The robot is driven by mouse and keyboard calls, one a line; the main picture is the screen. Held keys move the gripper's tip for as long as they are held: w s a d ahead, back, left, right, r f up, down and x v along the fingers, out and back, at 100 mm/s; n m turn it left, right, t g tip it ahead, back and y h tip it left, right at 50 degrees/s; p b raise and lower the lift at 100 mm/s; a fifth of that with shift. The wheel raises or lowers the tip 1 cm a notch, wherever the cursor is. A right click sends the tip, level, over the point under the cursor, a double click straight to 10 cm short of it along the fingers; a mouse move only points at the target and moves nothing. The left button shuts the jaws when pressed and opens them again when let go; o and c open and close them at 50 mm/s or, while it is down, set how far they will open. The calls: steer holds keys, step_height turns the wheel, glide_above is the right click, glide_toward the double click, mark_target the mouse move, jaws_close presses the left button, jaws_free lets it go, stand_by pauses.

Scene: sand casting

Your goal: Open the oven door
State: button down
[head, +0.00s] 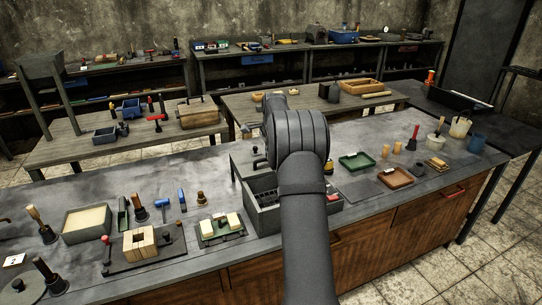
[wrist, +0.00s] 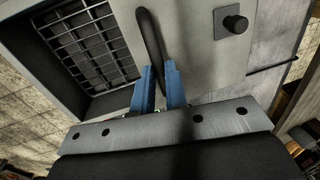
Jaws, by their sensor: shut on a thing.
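The oven is a grey metal box (head: 262,222) on the near workbench, partly hidden behind my arm. Its dark inside with a wire rack (wrist: 95,40) shows at the upper left in the wrist view. Beside that opening is a pale grey panel (wrist: 193,30), which looks like the door. A black bar handle (wrist: 149,35) runs along the panel. My gripper's blue fingers (wrist: 160,70) are shut on this handle, one on each side. My arm hides the gripper in the head view. How far the door stands open is hard to tell.
A black knob (wrist: 236,24) sits right of the handle. Left of the oven are a tray with pale blocks (head: 222,240) and wooden mould blocks (head: 141,244). A green tray (head: 357,162) and a brown tray (head: 395,178) lie to the right.

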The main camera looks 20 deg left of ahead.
steer(key=shift+w+a+r, duration=0.15)
steer(key=shift+r, duration=0.05)
steer(key=c, duration=1.6)
jaws_free()
steer(key=shift+w+f, duration=0.1)
steer(key=shift+o, duration=0.7)
step_height(320, 180, up, 17)
steer(key=s+d, duration=0.2)
steer(key=shift+s+d, duration=0.25)
steer(key=shift+s, duration=0.05)
steer(key=shift+f, duration=0.1)
steer(key=f, duration=0.5)
steer(key=w+a+f, duration=0.1)
steer(key=f, duration=0.5)
steer(key=w+a+f, duration=0.1)
steer(key=f, duration=0.5)
steer(key=shift+w+a, duration=0.2)
steer(key=shift+r, duration=0.1)
